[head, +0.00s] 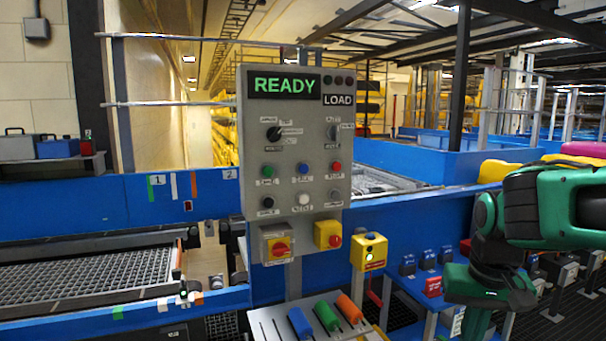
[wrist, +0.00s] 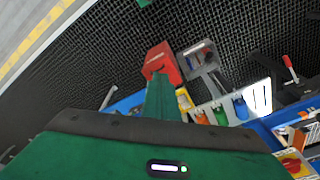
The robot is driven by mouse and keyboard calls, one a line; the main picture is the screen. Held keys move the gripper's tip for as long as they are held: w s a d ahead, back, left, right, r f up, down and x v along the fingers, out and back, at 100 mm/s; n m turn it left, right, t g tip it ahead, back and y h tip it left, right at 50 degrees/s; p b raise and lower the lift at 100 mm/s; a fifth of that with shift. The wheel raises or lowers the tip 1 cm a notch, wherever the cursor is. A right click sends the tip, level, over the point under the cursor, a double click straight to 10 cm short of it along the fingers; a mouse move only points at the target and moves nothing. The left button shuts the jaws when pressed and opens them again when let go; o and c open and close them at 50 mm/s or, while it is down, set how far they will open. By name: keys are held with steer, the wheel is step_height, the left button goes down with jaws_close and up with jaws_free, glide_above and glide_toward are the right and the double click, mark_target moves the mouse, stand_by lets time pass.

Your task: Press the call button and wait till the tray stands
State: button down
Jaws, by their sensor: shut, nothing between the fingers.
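The grey control panel (head: 297,140) stands upright in the middle of the head view. Its display (head: 284,85) reads READY in green, with a LOAD label beside it. The panel has green, blue, red, black and white buttons and two knobs; their small labels are too blurred to read. I cannot tell which control is the call button. No tray is clearly identifiable. My gripper (wrist: 158,78) is shut and empty in the wrist view, above the dark floor grating, apart from the panel.
A conveyor with a mesh bed (head: 85,285) lies at the left behind blue rails. A yellow box with a red knob (head: 328,235) and a red-yellow switch (head: 278,245) sit below the panel. A sloped rack (head: 270,322) holds coloured handles. Blue benches stand at the right.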

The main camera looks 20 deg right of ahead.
mark_target(304, 169)
steer(key=w+a+r+t, duration=0.2)
steer(key=w+a+r, duration=0.3)
steer(key=w+r, duration=0.3)
steer(key=w+a+r+t, duration=0.3)
steer(key=w+a+r, duration=0.3)
steer(key=w, duration=0.7)
steer(key=w+a+r+t, duration=0.2)
steer(key=w+a+r, duration=0.4)
steer(key=w+r, duration=0.4)
steer(key=shift+w+m+t+y, duration=0.3)
steer(key=shift+w+m, duration=0.1)
steer(key=shift+d+r, duration=0.1)
steer(key=w, duration=0.8)
steer(key=shift+w+a, duration=0.35)
steer(key=shift+a, duration=0.05)
steer(key=shift+w+a+r, duration=0.1)
steer(key=shift+w, duration=0.25)
